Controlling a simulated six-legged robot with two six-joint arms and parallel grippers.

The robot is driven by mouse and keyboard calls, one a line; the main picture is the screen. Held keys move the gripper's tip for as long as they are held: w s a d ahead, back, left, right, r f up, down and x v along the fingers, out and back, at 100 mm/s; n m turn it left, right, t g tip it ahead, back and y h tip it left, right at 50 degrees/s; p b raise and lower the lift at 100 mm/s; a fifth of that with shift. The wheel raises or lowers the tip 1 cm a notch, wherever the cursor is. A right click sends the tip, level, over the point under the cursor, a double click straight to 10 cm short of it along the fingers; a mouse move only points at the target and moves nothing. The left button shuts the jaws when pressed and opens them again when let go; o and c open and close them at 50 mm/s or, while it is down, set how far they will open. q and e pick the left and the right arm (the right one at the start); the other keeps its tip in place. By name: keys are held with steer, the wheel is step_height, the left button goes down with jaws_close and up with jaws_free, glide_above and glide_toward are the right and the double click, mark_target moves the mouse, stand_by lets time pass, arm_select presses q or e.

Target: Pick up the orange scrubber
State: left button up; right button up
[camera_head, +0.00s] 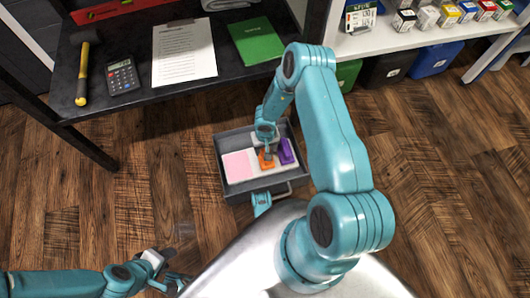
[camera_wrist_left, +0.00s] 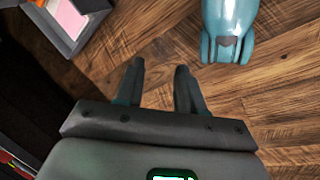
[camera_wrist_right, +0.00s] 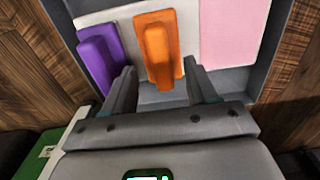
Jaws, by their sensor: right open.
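The orange scrubber (camera_wrist_right: 159,50) lies in a grey open tray (camera_head: 231,189) on the floor, between a purple scrubber (camera_wrist_right: 101,55) and a pink pad (camera_wrist_right: 229,32). In the head view the orange scrubber (camera_head: 266,161) is partly hidden by my right arm. My right gripper (camera_wrist_right: 160,80) is open above the tray, its fingers on either side of the orange scrubber's near end; I cannot tell if they touch it. My left gripper (camera_wrist_left: 160,65) is open and empty above the wooden floor, away from the tray. It also shows in the head view (camera_head: 180,268).
A dark desk (camera_head: 130,35) behind the tray holds a hammer (camera_head: 83,70), calculator (camera_head: 122,75), paper sheet (camera_head: 183,53) and green book (camera_head: 257,41). A white shelf (camera_head: 400,38) with small boxes stands at right, with bins (camera_head: 388,68) below. Floor at right is clear.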

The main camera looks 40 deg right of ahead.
step_height(320, 180, down, 5)
steer(key=b, duration=0.2)
steer(key=shift+w+r+b, duration=0.1)
steer(key=shift+r+b, duration=0.1)
steer(key=shift+b, duration=0.15)
steer(key=shift+f, duration=0.1)
arm_select(q)
steer(key=f, duration=0.1)
steer(key=w+f, duration=0.2)
steer(key=shift+w+a+f+t, duration=0.15)
steer(key=shift+a+t, duration=0.1)
steer(key=shift+t, duration=0.15)
arm_select(e)
steer(key=shift+c, duration=0.3)
jaws_close()
